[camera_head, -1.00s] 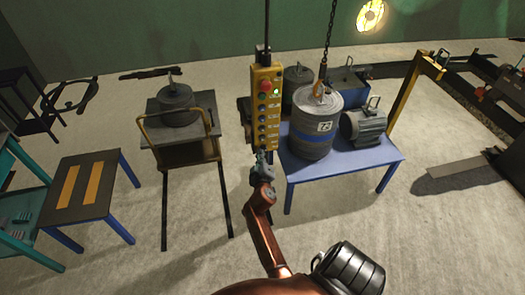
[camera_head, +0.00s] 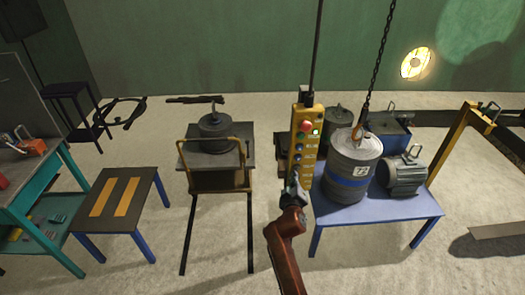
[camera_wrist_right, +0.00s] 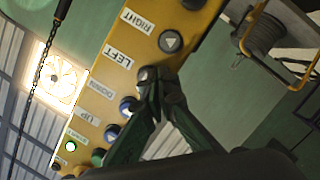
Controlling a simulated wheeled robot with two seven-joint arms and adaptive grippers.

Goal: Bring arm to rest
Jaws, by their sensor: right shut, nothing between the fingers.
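My right arm comes up from the bottom of the head view. My right gripper (camera_head: 292,190) is at the lower end of the yellow hanging control pendant (camera_head: 303,140). In the right wrist view the gripper (camera_wrist_right: 152,80) has its fingertips together, with nothing between them. The fingertips overlap the pendant's face (camera_wrist_right: 150,30) near the button below the LEFT label; I cannot tell whether they touch it. My left gripper is not in view.
A grey drum (camera_head: 354,172) marked 73 stands on a blue table (camera_head: 400,208) under a hanging chain (camera_head: 379,60). A motor (camera_head: 404,175) stands beside it. A cart (camera_head: 215,180) carries a dark weight (camera_head: 216,130). A striped table (camera_head: 120,215) stands left. Floor is open in front.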

